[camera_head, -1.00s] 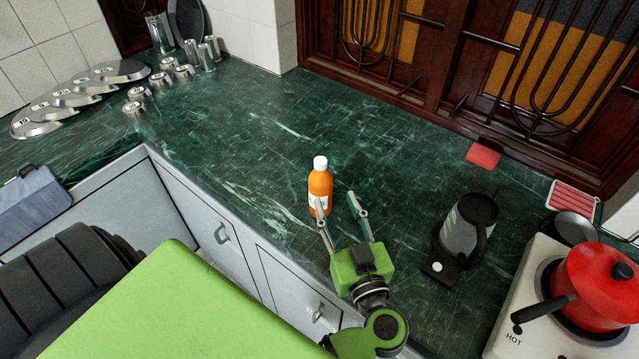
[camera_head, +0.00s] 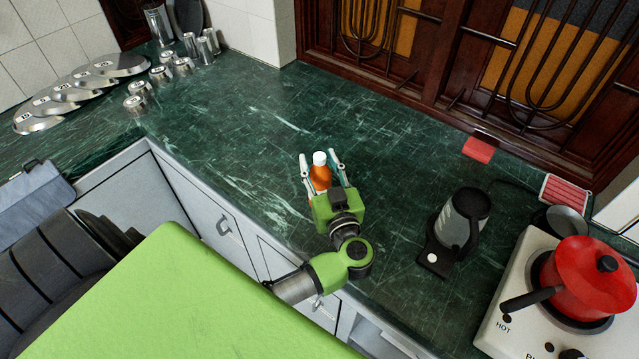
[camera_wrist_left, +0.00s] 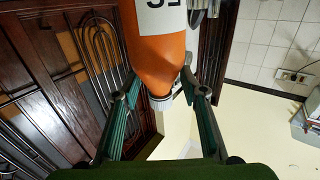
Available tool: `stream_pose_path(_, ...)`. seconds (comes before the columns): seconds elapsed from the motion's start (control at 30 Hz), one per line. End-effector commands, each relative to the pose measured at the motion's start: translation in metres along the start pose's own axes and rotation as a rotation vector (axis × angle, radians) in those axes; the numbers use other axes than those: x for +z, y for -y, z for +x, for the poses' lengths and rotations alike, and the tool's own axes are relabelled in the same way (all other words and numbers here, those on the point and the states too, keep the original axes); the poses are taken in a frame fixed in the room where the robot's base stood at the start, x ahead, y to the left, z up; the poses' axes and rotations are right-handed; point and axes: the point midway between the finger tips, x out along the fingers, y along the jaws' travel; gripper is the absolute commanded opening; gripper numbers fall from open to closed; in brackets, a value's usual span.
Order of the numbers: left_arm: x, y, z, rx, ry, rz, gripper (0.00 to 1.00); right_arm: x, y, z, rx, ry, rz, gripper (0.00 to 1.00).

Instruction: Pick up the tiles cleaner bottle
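The tiles cleaner bottle (camera_head: 320,177) is orange with a white cap and stands upright on the green marble counter. My left gripper (camera_head: 319,157) is open around it, one finger on each side, and its green body hides the bottle's lower part. In the left wrist view the orange bottle (camera_wrist_left: 157,48), with a white label and ribbed white cap, appears upside down between the spread fingers (camera_wrist_left: 160,85). The fingers look close to its sides; I cannot tell whether they touch. My right gripper is not in view.
A kettle (camera_head: 463,220) on its base and a stove with a red pot (camera_head: 590,280) stand to the right. Steel cups (camera_head: 160,76) and lids (camera_head: 75,92) stand at the back left. The counter (camera_head: 270,120) behind the bottle is clear.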

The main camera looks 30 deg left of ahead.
Motion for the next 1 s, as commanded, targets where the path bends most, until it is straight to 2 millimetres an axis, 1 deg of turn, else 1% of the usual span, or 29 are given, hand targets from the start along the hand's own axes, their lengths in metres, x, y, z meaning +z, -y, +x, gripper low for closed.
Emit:
stream_pose_path(0.1,0.000,0.000,0.000,0.000,0.000,0.000,0.39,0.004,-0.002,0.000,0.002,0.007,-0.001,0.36)
stream_pose_path(0.13,0.000,0.000,0.000,0.000,0.000,0.000,0.37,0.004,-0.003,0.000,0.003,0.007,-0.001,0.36)
stream_pose_path(0.17,0.000,0.000,-0.001,0.000,0.000,0.000,0.29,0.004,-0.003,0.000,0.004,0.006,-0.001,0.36)
stream_pose_path(0.2,0.000,0.000,-0.001,0.000,0.000,0.000,0.19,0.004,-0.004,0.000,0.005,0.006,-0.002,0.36)
stream_pose_path(0.27,0.000,0.000,-0.001,0.001,0.000,0.000,0.03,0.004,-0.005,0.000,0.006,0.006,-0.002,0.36)
stream_pose_path(0.3,0.000,0.000,-0.001,0.001,0.000,0.000,0.00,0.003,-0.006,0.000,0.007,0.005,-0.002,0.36)
stream_pose_path(0.63,-0.001,0.000,-0.001,0.000,-0.002,-0.002,0.00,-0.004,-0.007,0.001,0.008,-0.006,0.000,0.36)
stream_pose_path(0.77,-0.006,-0.001,-0.001,0.000,-0.001,-0.005,0.00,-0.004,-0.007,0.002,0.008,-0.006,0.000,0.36)
stream_pose_path(0.87,-0.015,-0.001,-0.001,0.001,-0.001,-0.007,0.00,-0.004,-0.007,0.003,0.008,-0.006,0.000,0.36)
stream_pose_path(0.97,-0.034,0.000,-0.001,-0.001,-0.002,-0.011,0.00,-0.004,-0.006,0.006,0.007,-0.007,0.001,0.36)
stream_pose_path(1.0,-0.041,0.002,-0.010,0.002,0.001,-0.009,0.00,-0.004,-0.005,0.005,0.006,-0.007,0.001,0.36)
